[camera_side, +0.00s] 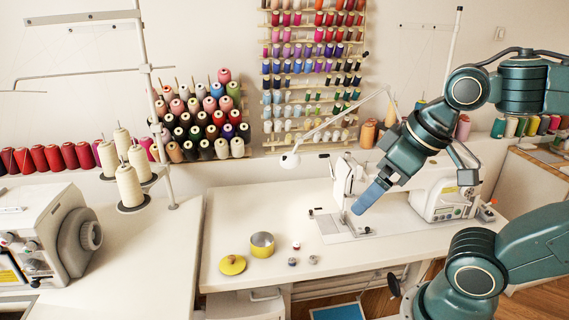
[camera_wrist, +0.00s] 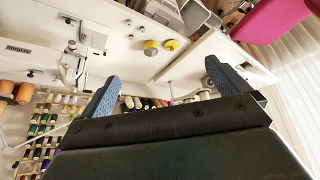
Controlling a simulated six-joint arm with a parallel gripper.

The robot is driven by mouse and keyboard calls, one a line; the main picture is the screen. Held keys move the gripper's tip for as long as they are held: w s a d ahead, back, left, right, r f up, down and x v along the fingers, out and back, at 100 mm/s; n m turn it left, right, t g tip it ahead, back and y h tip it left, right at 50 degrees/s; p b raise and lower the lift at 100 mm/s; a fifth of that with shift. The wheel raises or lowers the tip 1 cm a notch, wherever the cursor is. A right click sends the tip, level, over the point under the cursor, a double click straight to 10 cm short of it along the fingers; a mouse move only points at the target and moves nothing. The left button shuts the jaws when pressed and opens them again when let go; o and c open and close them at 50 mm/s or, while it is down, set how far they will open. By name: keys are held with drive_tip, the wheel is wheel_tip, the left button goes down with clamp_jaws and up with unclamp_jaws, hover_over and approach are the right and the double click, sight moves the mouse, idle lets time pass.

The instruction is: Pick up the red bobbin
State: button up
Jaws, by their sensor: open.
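A small red-and-white bobbin (camera_side: 296,244) stands on the white table, just right of a yellow tin; it looks like the red bobbin. Two small greyish bobbins, one nearer the front (camera_side: 292,262) and one to the right (camera_side: 313,259), stand close by. My gripper (camera_side: 358,207) is above the sewing machine's bed, to the right of the bobbins and apart from them. In the wrist view its two blue fingers (camera_wrist: 162,70) are spread wide with nothing between them. The bobbins are too small there for me to tell their colours.
The open yellow tin (camera_side: 262,251) and its yellow lid (camera_side: 232,265) lie left of the bobbins. A white sewing machine (camera_side: 436,190) stands behind and right. A lamp (camera_side: 290,160) leans over the table's back.

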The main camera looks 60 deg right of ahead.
drive_tip(key=c, duration=1.2)
drive_tip(key=shift+w, duration=0.1)
drive_tip(key=w+d+f+n+g, duration=0.1)
drive_tip(key=w+d+f+n, duration=0.15)
drive_tip(key=w, duration=0.35)
drive_tip(key=w+d+f+n+g+y, duration=0.1)
drive_tip(key=w+d+f+n, duration=0.1)
drive_tip(key=w+n, duration=0.25)
drive_tip(key=w+d+f+n+g, duration=0.1)
drive_tip(key=w+d+f+n, duration=0.1)
drive_tip(key=w, duration=0.5)
drive_tip(key=w+d+f+n+y, duration=0.1)
drive_tip(key=w+d+f+n, duration=0.1)
drive_tip(key=f, duration=0.4)
drive_tip(key=w+d+f+n+g+y, duration=0.1)
drive_tip(key=w+d+f+n, duration=0.1)
drive_tip(key=f, duration=0.5)
drive_tip(key=w+d+f+n+g+y, duration=0.1)
drive_tip(key=w+d+f+n, duration=0.1)
drive_tip(key=d+f, duration=0.3)
drive_tip(key=shift+w+d+f+n+y, duration=0.3)
drive_tip(key=shift+d+f+n, duration=0.1)
drive_tip(key=shift+f+n, duration=0.3)
